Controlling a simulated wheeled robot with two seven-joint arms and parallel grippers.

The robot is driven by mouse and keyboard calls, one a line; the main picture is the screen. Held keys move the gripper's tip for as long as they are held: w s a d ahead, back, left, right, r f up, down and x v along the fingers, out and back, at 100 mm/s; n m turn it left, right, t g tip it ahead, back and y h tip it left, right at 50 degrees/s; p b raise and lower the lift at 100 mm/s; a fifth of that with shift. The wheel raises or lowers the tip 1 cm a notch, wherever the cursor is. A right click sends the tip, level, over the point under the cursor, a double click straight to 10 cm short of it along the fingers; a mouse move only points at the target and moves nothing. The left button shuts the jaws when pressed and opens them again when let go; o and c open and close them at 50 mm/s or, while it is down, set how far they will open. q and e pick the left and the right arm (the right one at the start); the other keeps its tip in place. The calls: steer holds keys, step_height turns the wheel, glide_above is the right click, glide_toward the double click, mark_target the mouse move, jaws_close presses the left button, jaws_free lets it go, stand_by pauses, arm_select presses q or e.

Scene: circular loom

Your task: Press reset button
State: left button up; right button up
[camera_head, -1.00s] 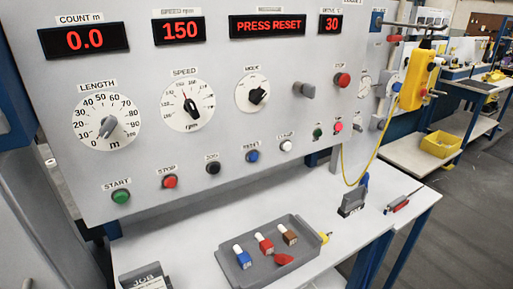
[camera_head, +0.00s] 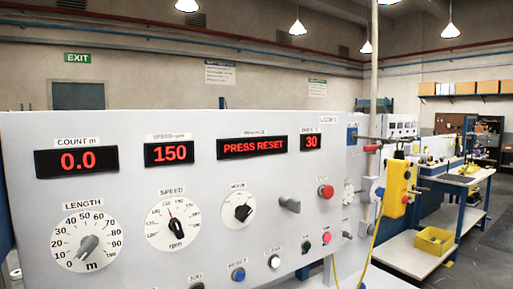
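The blue reset button (camera_head: 238,274) sits on the lower part of the grey control panel (camera_head: 120,130), under a small RESET label. It is near the bottom edge of the head view, left of the white button (camera_head: 274,261). The message display (camera_head: 252,147) reads PRESS RESET in red. Neither of my grippers shows in the view, and nothing covers the reset button.
LENGTH (camera_head: 87,241), SPEED (camera_head: 172,223) and MODE (camera_head: 238,210) dials sit above the button row. A red mushroom button (camera_head: 326,191) and a grey knob (camera_head: 290,204) are to the right. A yellow pendant (camera_head: 397,188) hangs at the panel's right side.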

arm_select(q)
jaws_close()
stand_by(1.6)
